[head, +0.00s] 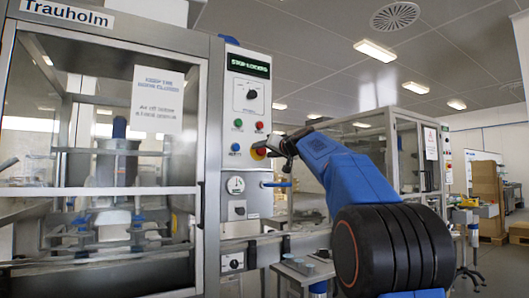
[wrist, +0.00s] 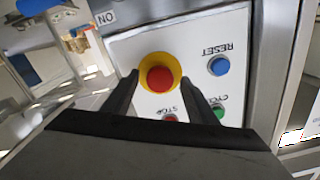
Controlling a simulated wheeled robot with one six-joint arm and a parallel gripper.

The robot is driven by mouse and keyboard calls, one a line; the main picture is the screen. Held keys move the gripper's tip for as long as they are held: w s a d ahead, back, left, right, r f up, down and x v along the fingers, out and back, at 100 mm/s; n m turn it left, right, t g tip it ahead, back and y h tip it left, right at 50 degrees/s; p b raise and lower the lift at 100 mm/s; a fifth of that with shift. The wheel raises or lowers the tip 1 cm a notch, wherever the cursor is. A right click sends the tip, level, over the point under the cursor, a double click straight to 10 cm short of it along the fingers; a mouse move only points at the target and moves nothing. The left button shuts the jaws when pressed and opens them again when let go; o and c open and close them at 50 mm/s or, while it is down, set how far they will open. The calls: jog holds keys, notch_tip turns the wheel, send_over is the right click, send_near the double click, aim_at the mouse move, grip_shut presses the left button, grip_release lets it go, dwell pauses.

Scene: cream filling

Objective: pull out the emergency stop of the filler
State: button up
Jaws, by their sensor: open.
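The emergency stop (wrist: 160,79) is a red mushroom button on a yellow collar, on the filler's light control panel. In the wrist view my gripper (wrist: 160,77) is open, with one dark finger on each side of the button. Gaps show between the fingers and the red cap, and I cannot tell whether the tips touch the collar. The filler's display (head: 249,66) reads "STOP LOCKED".
A blue reset button (wrist: 219,66), a green cycle button (wrist: 218,111) and a red stop button (wrist: 170,119) sit close by on the panel. The filler's glazed door (head: 110,120) is at left. A second machine (head: 405,150) stands behind my arm.

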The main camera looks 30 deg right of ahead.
jog(key=shift+w, duration=0.1)
grip_shut()
jog(key=shift+s+f, duration=0.1)
jog(key=shift+s, duration=0.55)
grip_release()
jog(key=shift+s, duration=0.1)
jog(key=s+d, duration=0.1)
jog(key=s, duration=1.6)
jog(key=shift+s, duration=0.2)
